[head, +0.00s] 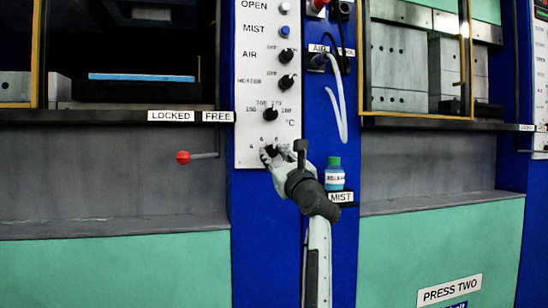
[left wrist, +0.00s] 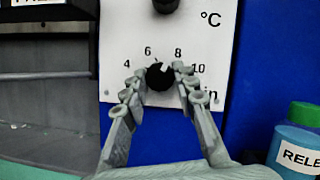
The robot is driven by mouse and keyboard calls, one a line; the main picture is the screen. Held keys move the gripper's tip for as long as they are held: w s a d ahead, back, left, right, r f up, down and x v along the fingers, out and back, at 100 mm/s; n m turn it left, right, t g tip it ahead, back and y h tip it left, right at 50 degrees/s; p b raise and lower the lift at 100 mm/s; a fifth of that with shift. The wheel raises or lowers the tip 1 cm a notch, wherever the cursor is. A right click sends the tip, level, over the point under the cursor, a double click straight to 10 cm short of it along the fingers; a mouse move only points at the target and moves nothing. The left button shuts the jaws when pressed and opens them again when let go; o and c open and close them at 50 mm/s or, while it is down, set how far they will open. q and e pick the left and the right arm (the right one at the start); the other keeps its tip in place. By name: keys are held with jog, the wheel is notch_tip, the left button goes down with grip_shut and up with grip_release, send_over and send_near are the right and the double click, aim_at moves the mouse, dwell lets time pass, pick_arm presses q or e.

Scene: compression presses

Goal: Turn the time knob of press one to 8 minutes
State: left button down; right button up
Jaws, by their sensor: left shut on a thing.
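The black time knob (left wrist: 159,77) sits low on the white control panel (head: 251,130), in a dial marked 4, 6, 8 and 10. Its white mark points up, between the 6 and the 8. My left gripper (left wrist: 161,84) has one finger on each side of the knob and is shut on it. In the head view my left gripper (head: 271,153) covers most of the knob and part of its scale. My right gripper is not in view.
Above are the temperature knob (head: 271,113) and the heater knob (head: 286,82). A red-tipped lever (head: 183,157) sticks out at left. A release bottle (head: 334,175) with a green cap stands right of my left gripper, above the MIST label.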

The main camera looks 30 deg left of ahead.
pick_arm(q)
jog(key=shift+f, duration=0.1)
jog(key=c, duration=1.2)
grip_release()
jog(key=shift+d, duration=0.1)
jog(key=v, duration=1.2)
jog(key=shift+s, duration=0.1)
